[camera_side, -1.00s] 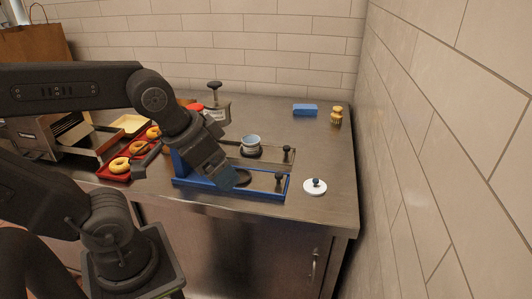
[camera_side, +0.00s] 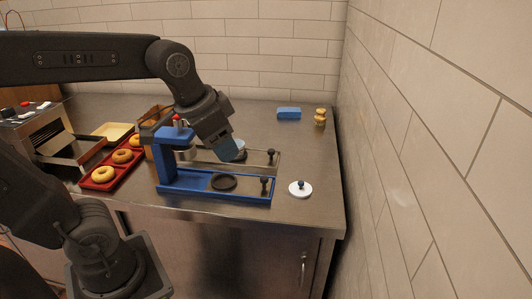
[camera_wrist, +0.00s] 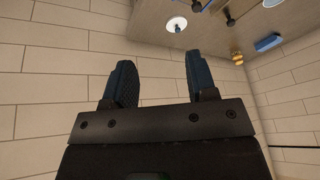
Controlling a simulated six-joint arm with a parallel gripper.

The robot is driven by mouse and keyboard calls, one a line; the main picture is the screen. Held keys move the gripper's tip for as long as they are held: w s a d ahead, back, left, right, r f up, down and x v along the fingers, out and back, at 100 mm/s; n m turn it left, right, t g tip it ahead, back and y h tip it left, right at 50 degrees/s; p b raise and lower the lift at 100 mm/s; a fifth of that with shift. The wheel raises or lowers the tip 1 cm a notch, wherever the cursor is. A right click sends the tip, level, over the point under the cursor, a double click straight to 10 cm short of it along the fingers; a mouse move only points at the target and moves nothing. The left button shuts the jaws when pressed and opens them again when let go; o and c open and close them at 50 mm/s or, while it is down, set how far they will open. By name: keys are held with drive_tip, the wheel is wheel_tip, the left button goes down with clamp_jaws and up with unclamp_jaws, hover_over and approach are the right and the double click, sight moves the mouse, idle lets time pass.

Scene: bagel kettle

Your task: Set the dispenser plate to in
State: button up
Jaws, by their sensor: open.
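The blue dispenser frame (camera_side: 165,180) stands near the counter's front edge, with a long low base reaching right. A flat plate (camera_side: 245,186) lies in this base, with a black ring (camera_side: 224,182) on it and a black knob (camera_side: 264,181) at its right end. Behind it, a second, metallic rail has its own black knob (camera_side: 271,154). My gripper (camera_side: 230,150) is in the air above the rails, blue-tipped, apart from the front knob and empty. In the wrist view my gripper (camera_wrist: 160,72) has its two fingers wide apart with nothing between them. A cup behind the fingers is mostly hidden.
A white lid with a dark knob (camera_side: 300,188) lies right of the frame. A blue block (camera_side: 289,113) and a small yellowish jar (camera_side: 320,116) stand at the back right. A red tray (camera_side: 100,180) of bagels is on the left. A tiled wall (camera_side: 420,150) bounds the right.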

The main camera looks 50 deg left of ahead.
drive_tip(key=w+a+r+m+g, duration=0.1)
drive_tip(key=w+a+r+m, duration=0.15)
drive_tip(key=w, duration=0.45)
drive_tip(key=m+g, duration=0.4)
drive_tip(key=m, duration=0.1)
hover_over(271, 150)
wheel_tip(271, 150, down, 10)
wheel_tip(271, 150, down, 13)
drive_tip(key=shift+f, duration=0.1)
clamp_jaws()
